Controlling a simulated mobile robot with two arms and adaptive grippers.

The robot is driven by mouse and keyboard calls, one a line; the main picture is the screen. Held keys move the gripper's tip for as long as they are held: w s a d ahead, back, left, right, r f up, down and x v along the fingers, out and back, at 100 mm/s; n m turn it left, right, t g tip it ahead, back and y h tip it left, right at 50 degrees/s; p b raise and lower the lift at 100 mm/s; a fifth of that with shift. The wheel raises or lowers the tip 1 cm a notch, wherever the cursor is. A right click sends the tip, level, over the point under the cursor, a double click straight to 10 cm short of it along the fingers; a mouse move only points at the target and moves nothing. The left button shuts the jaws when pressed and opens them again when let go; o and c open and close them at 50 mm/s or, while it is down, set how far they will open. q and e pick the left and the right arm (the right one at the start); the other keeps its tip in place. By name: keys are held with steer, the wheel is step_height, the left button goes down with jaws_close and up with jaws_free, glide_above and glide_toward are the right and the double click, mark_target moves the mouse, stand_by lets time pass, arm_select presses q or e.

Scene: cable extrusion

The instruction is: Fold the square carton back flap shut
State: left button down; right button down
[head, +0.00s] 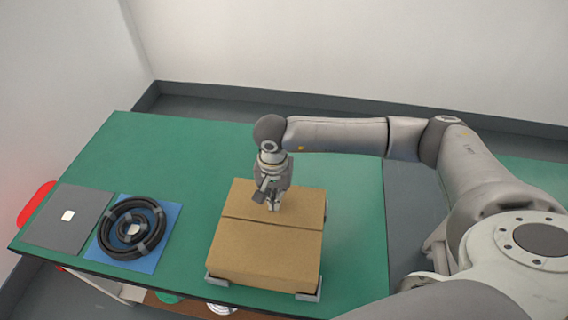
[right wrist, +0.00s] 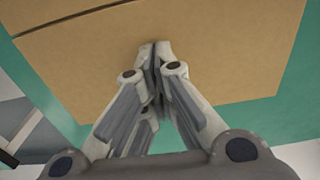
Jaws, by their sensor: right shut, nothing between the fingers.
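The square carton (head: 262,262) is a brown cardboard box on the green table. Its top flaps lie about flat, with a narrow seam across the top between the near and far halves. My right gripper (head: 273,207) points down over the back flap (head: 300,204), the far half of the top. Its fingers are closed together with nothing between them, and the tips are at or very near the cardboard. In the right wrist view the closed fingertips (right wrist: 155,50) show against the brown flap (right wrist: 225,50). I cannot see my left gripper.
Grey corner brackets (head: 310,296) hold the carton's base. A coiled black cable (head: 131,228) lies on a blue mat (head: 165,243) to the left, beside a grey plate (head: 50,232). The green table (head: 180,150) is clear behind the carton.

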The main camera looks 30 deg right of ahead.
step_height(320, 180, up, 10)
steer(key=p, duration=0.4)
stand_by(0.6)
